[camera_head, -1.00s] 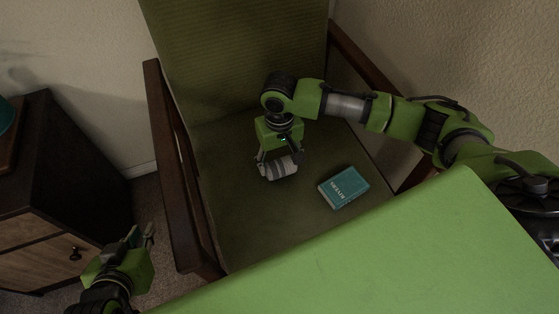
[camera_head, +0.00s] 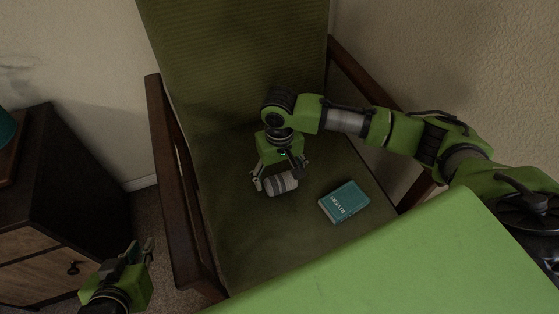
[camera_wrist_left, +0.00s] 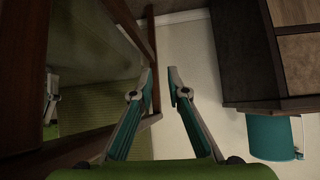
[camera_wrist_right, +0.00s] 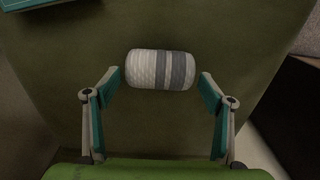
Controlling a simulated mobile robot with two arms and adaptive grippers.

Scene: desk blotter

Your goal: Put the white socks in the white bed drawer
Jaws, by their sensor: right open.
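A rolled pair of white and grey striped socks (camera_head: 282,184) lies on the olive chair seat. It also shows in the right wrist view (camera_wrist_right: 160,70). My right gripper (camera_head: 280,178) is open above the socks, with a finger on either side; in its wrist view (camera_wrist_right: 160,85) gaps separate both fingers from the socks. My left gripper (camera_head: 143,252) is empty, low at the left beside the chair. Its fingertips (camera_wrist_left: 162,82) are apart. A dark nightstand (camera_head: 60,180) at the left has pale wood drawer fronts (camera_head: 45,275) that look shut. I see no white drawer.
A teal book (camera_head: 343,201) lies on the seat right of the socks. The wooden armrests (camera_head: 180,190) flank the seat. A teal lamp (camera_wrist_left: 270,137) is on the nightstand. Carpet shows between chair and nightstand.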

